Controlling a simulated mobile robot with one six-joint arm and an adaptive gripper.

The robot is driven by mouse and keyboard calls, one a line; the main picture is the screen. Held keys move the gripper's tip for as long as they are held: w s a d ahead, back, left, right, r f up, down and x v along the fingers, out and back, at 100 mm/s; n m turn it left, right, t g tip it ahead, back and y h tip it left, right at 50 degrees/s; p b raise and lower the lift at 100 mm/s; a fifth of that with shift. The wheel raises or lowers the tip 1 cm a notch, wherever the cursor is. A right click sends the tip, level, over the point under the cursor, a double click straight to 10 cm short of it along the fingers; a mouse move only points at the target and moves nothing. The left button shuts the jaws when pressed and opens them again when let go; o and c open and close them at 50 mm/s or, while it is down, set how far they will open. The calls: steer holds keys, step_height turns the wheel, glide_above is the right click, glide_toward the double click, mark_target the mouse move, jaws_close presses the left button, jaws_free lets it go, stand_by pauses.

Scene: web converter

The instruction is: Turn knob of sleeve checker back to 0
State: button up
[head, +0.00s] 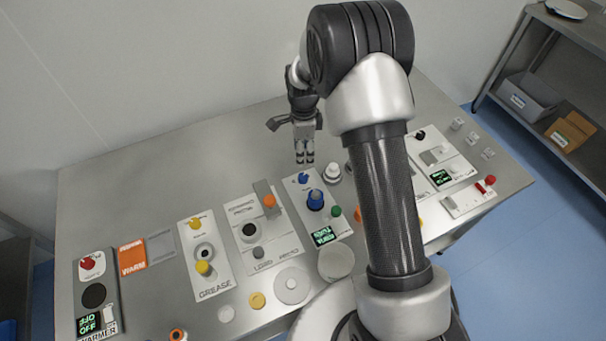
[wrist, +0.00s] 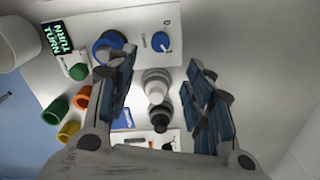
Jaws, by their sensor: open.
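The sleeve checker is a white panel (head: 300,190) in the middle of the bench. Its small blue knob (head: 304,178) sits at the panel's far end. A larger blue round part (wrist: 108,46), a green button (wrist: 78,72) and a lit display (wrist: 56,38) reading "TURN" are on the same panel. My gripper (head: 304,158) is open and empty, pointing down above the panel's far end. In the wrist view the knob lies just beyond and between its fingertips (wrist: 160,64), apart from them.
A pale stepped cylinder with a dark top (wrist: 157,90) stands close by, between my fingers in the wrist view. A panel with an orange knob (head: 269,201) is just left of the checker. A pale round container (head: 336,262) stands in front. The bench's back left is clear.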

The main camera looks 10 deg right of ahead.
mark_target(303, 176)
step_height(303, 176, down, 12)
steer(key=shift+f+b, duration=0.15)
steer(key=shift+b, duration=0.95)
steer(key=shift+c, duration=0.4)
steer(key=c, duration=1)
